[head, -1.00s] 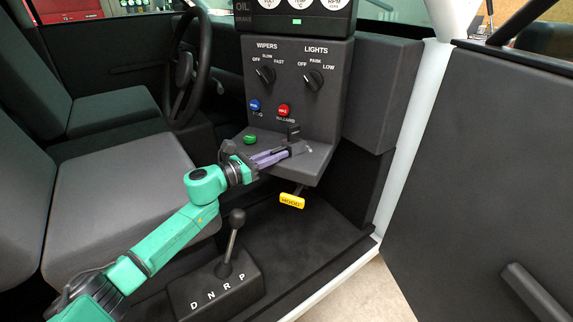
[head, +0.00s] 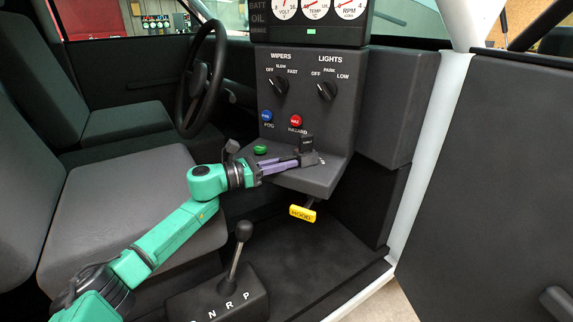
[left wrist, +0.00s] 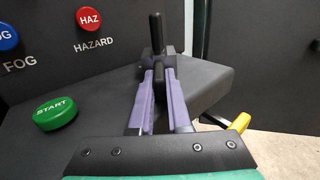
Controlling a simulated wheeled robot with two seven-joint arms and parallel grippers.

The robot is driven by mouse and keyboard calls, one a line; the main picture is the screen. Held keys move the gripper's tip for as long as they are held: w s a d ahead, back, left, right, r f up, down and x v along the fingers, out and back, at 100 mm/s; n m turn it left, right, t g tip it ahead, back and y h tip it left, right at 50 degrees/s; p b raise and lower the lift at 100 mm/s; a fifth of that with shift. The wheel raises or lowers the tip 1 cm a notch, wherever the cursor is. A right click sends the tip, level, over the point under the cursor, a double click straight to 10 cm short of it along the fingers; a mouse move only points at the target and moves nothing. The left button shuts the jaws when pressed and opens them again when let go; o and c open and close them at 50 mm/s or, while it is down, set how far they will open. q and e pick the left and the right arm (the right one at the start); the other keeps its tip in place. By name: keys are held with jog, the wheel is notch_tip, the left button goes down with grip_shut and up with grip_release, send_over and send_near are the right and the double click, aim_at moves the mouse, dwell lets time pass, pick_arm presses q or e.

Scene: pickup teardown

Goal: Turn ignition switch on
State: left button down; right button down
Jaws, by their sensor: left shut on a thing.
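The ignition switch (head: 306,144) is a black upright lever on the shelf of the dark console, to the right of the green START button (head: 260,150). In the left wrist view the switch (left wrist: 155,33) stands upright between the fingertips, in line with the purple fingers. My left gripper (head: 301,160) reaches in from the left, low over the shelf, and is shut on the switch. Its fingertips also show in the left wrist view (left wrist: 156,72). They hide the lower part of the switch, and its position marks cannot be read. My right gripper is not in view.
Above are the wiper knob (head: 278,86), light knob (head: 327,89), blue FOG button (head: 266,116) and red HAZARD button (head: 296,121). A yellow HOOD handle (head: 302,213) hangs below the shelf.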

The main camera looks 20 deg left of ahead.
pick_arm(q)
jog(key=c, duration=0.9)
grip_release()
jog(key=shift+s+a, duration=0.1)
jog(key=shift+a, duration=0.05)
